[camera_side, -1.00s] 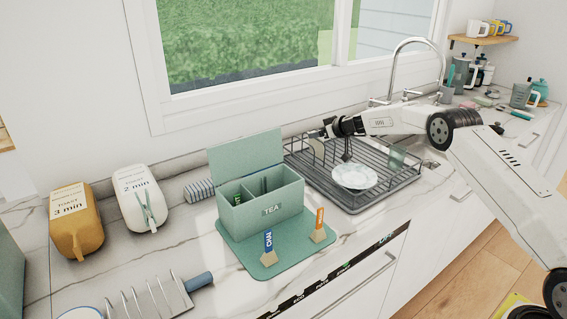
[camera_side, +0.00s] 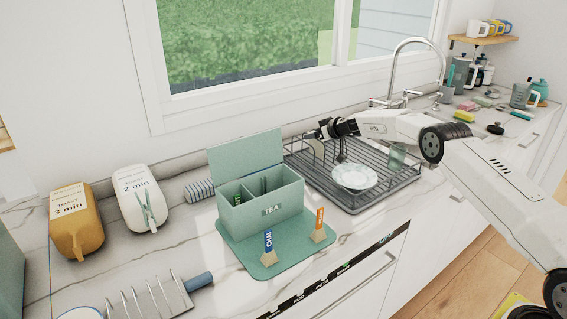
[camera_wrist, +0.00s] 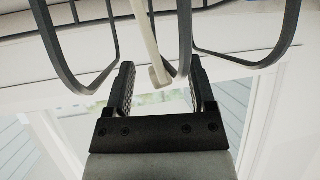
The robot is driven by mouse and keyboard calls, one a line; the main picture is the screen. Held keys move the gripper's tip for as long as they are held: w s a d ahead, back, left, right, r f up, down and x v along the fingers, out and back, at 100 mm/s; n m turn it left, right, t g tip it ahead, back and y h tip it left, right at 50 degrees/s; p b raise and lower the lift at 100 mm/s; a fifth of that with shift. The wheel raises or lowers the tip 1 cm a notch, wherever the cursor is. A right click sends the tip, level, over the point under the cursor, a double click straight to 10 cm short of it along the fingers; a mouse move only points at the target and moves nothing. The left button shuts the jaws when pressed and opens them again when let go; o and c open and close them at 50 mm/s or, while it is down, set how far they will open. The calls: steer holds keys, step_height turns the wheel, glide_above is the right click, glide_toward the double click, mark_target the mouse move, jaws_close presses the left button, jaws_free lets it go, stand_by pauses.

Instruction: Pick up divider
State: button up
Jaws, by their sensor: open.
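A thin beige piece (camera_wrist: 148,40), seen nearly edge-on, reaches between my gripper's fingers in the wrist view. It may be the divider, but I cannot tell for sure. In the side view a beige, rounded flat piece (camera_side: 317,150) stands at the back left of the dish rack (camera_side: 352,207), beside my gripper (camera_side: 318,134). My gripper (camera_wrist: 160,70) is open, with the beige piece's end between its fingertips and gaps on both sides. The green tea box (camera_side: 288,205) stands open to the left, with an inner wall and a few packets inside.
Black wire loops (camera_wrist: 58,60) of the rack rise close to both fingers. A white plate (camera_side: 354,177) and a greenish glass (camera_side: 397,157) are in the rack. Two tea tags stand on the green mat (camera_side: 262,270). The tap (camera_side: 442,60) stands behind right.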

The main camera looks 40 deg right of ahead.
jaws_close()
steer(key=shift+a, duration=0.1)
steer(key=shift+r, duration=1.7)
steer(key=shift+s+a+r, duration=0.1)
steer(key=shift+s+r, duration=0.55)
steer(key=shift+r, duration=0.05)
steer(key=s+a+r, duration=0.2)
steer(key=s+r, duration=0.6)
steer(key=s, duration=0.4)
steer(key=shift+s+a, duration=0.2)
steer(key=shift+r, duration=0.1)
